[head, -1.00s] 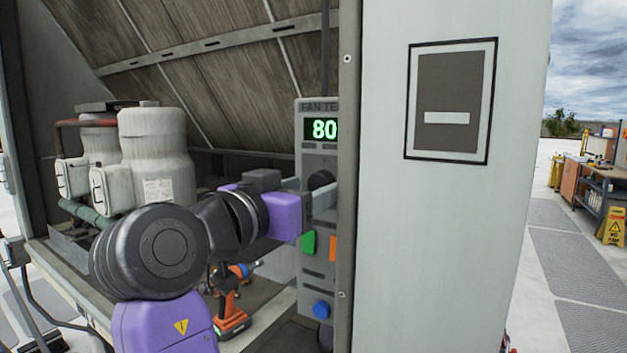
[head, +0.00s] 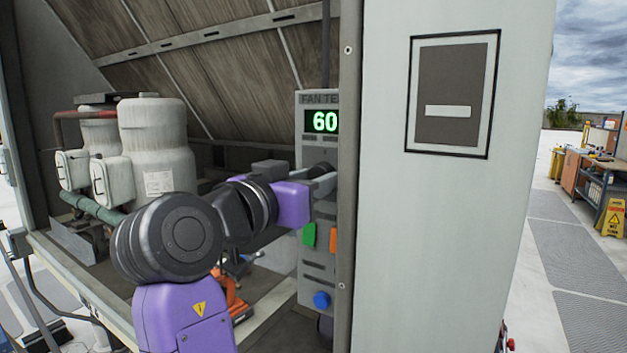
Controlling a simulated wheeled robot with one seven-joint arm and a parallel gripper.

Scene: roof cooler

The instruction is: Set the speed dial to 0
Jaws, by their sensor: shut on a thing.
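The fan test panel (head: 312,267) is a narrow grey box inside the cooler, partly hidden on its right by the cabinet's edge post. Its green display (head: 322,122) reads 60, with the right edge close to the post. The dark speed dial (head: 320,169) sits below the display, mostly hidden by my gripper. My gripper (head: 324,183) reaches in from the left with its grey fingers at the dial and is shut on it. The dial's pointer and markings cannot be made out.
Below the dial are a green button (head: 309,235), an orange button (head: 333,240) and a blue knob (head: 321,300). The post (head: 346,220) stands close to my gripper's right. White tanks (head: 155,150) stand at the left. An orange drill (head: 236,298) lies behind my arm.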

